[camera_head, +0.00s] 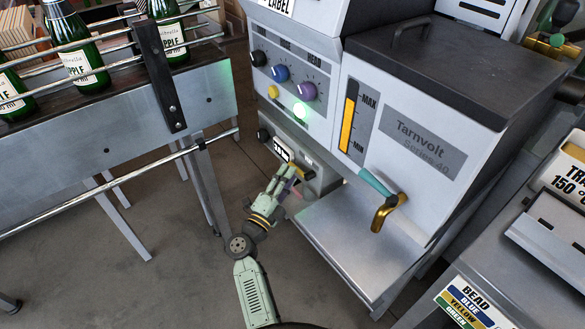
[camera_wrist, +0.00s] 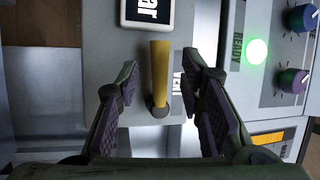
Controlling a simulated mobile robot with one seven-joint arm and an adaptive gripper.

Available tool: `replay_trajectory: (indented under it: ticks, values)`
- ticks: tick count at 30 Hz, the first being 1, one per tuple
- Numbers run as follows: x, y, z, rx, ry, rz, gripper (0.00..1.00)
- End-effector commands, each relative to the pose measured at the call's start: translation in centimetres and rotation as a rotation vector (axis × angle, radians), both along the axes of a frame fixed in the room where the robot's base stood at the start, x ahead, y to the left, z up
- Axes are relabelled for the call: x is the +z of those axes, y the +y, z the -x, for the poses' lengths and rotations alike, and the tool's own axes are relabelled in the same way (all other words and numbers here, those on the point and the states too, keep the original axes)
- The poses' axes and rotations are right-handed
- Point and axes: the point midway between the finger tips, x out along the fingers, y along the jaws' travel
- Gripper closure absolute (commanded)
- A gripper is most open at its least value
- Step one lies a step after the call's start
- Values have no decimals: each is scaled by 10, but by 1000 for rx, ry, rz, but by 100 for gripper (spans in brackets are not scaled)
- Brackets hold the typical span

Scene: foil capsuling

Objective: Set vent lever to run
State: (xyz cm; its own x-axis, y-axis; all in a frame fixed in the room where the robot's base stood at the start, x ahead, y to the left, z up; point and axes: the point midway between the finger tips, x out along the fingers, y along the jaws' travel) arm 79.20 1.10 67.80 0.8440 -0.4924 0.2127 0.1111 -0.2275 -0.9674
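The vent lever (camera_wrist: 160,75) is a yellow handle on a dark round pivot, mounted on a pale panel beside the sideways word VENT. In the wrist view it points up from its pivot. In the head view the yellow lever (camera_head: 301,172) shows at the low front panel of the machine, partly behind my gripper. My gripper (camera_wrist: 163,82) is open, one purple-padded finger on each side of the lever, with gaps on both sides. In the head view my gripper (camera_head: 287,183) reaches up to that panel. No run marking is readable.
A display (camera_wrist: 148,10) sits close above the lever. A green light (camera_head: 300,110) glows by blue and purple knobs (camera_head: 308,91). A tap (camera_head: 387,207) juts over a metal shelf (camera_head: 360,250) at right. A bottle conveyor (camera_head: 110,130) stands at left.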

Motion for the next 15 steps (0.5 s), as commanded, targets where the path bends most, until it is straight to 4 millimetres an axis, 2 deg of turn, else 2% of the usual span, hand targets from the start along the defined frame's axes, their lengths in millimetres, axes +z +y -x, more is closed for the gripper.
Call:
replay_trajectory:
  ticks: [6, 15]
  values:
    - [6, -13, -21, -1, 0, 0, 65]
    - [6, -15, -24, -1, -2, 0, 65]
